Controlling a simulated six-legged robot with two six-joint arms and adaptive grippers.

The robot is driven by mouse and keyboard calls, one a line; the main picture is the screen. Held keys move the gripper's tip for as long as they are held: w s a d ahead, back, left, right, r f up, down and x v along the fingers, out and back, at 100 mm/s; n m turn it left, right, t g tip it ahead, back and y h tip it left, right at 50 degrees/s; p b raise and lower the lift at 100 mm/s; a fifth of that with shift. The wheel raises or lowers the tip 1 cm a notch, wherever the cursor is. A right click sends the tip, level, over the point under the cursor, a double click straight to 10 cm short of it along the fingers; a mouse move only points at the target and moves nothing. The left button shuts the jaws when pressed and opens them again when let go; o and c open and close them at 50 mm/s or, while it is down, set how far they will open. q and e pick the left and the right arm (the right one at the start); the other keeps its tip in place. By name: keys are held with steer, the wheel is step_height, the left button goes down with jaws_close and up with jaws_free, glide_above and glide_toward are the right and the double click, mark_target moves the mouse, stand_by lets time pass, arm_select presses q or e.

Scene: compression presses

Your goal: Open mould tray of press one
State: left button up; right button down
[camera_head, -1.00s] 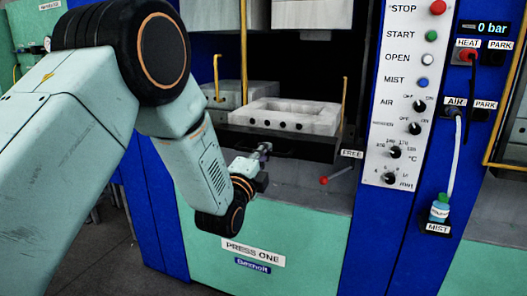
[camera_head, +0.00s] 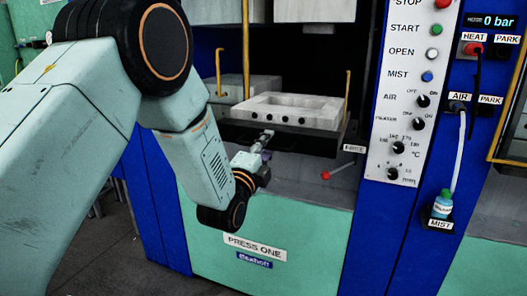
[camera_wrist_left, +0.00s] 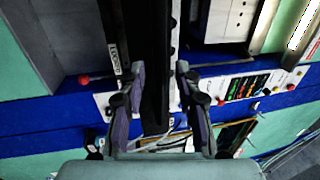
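Press one (camera_head: 300,222) stands ahead with its label on the green lower front. Its mould tray (camera_head: 325,143) is a dark plate bearing a pale mould block (camera_head: 290,112) with a row of holes in its front. My left gripper (camera_head: 268,135) is at the front edge of the tray, left of its middle. In the left wrist view the two fingers (camera_wrist_left: 160,95) are apart, with a dark bar-like part beyond and between them. I cannot tell whether they touch it. A red-knobbed lever (camera_head: 326,175) sits below the tray on the right. My right gripper is not in view.
A control panel (camera_head: 399,150) with STOP, START, OPEN and MIST buttons is right of the press opening. A cable (camera_head: 461,150) and a mist bottle (camera_head: 443,204) hang farther right. Yellow upright rods (camera_head: 347,96) flank the tray. The floor shows at lower left.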

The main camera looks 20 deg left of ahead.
arm_select(q)
steer(key=s+f, duration=0.2)
steer(key=s, duration=0.9)
steer(key=shift+s+a+f, duration=0.2)
steer(key=shift+s+f, duration=0.05)
steer(key=shift+s, duration=0.1)
